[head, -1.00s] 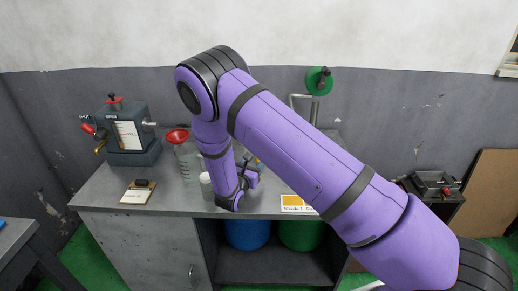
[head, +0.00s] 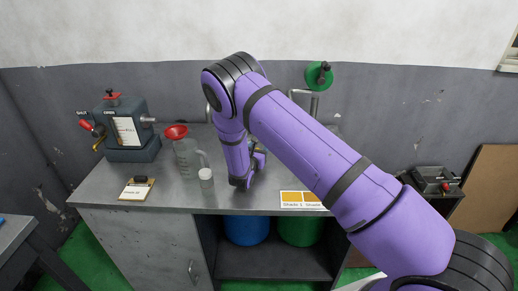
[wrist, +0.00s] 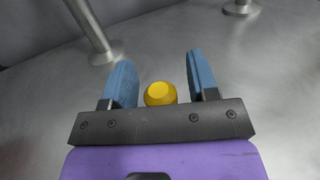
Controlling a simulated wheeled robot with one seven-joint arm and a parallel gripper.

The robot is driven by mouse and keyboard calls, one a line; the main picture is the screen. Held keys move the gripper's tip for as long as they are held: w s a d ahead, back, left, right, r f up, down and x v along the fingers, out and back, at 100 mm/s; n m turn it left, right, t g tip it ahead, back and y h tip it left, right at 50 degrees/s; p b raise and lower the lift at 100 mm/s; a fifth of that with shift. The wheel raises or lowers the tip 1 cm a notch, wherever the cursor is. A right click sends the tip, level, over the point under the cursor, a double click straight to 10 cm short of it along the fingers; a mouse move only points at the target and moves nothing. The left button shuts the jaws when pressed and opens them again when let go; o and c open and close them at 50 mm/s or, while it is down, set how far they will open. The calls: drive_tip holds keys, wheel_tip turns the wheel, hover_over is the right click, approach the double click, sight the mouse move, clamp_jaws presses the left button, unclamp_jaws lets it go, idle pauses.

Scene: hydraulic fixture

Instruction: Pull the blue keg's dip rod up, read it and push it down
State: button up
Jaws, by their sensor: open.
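The blue keg (head: 246,230) stands in the open shelf space under the bench, its upper part hidden by the bench top. In the wrist view a round yellow knob (wrist: 160,94) lies between the two blue fingers of my gripper (wrist: 160,72). The fingers stand apart with a gap on each side of the knob. I cannot tell from the frames which keg this knob belongs to, and no rod shows below it. In the head view my gripper (head: 259,156) is low over the bench top, mostly hidden by my own wrist.
A green keg (head: 300,231) stands right of the blue one. On the bench are a red funnel in a clear jug (head: 187,158), a white cup (head: 206,178), a yellow shade card (head: 302,200) and a grey tank unit (head: 131,130). Metal posts (wrist: 91,30) rise behind the gripper.

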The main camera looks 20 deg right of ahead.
drive_tip(key=shift+w+d, duration=0.15)
drive_tip(key=shift+w, duration=0.1)
clamp_jaws()
wheel_tip(320, 180, up, 24)
drive_tip(key=shift+f, duration=0.25)
idle(0.4)
unclamp_jaws()
drive_tip(key=v, duration=1.1)
